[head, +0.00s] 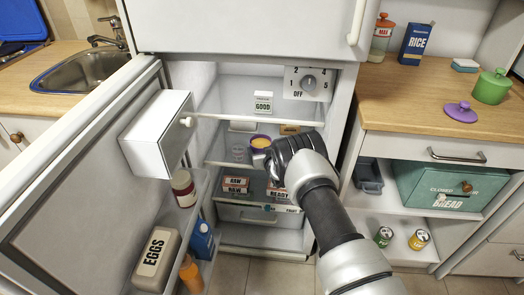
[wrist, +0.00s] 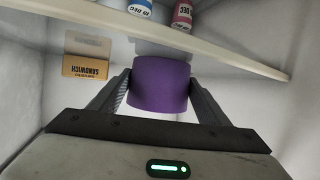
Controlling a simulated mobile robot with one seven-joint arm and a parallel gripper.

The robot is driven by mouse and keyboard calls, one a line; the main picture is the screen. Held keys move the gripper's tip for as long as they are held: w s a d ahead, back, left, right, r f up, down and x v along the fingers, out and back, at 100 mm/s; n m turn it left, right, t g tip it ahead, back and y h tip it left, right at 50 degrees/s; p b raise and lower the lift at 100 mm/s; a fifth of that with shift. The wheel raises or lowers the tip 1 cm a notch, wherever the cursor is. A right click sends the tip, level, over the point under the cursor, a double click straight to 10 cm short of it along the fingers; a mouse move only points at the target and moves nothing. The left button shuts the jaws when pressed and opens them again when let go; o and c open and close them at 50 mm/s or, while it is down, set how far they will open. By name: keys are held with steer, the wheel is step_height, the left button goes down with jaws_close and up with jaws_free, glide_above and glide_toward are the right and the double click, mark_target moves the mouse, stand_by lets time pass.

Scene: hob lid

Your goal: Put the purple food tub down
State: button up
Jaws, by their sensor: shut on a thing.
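The purple food tub (head: 261,141) is round, open at the top and shows yellow contents in the head view. It is inside the open fridge, left of my dark gripper (head: 273,152). In the wrist view the purple tub (wrist: 159,84) sits between the two fingers of my gripper (wrist: 160,88), which are shut on its sides. The tub is near the fridge's middle shelf (head: 222,163); I cannot tell whether it touches a shelf.
Tubs marked RAW (head: 235,185) and READY (head: 278,193) stand on the lower shelf. A GOOD card (head: 263,101) stands on the upper shelf. A sandwich box (wrist: 86,54) is left of the tub in the wrist view. The open fridge door (head: 90,185) flanks the left.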

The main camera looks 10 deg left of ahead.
steer(key=o, duration=1.7)
steer(key=shift+f, duration=0.1)
steer(key=shift+o, duration=0.2)
steer(key=shift+s+d+r, duration=0.1)
steer(key=shift+s+r, duration=0.1)
steer(key=shift+r, duration=0.1)
steer(key=p+v, duration=0.4)
steer(key=v, duration=0.7)
steer(key=shift+s, duration=0.3)
steer(key=shift+d, duration=0.1)
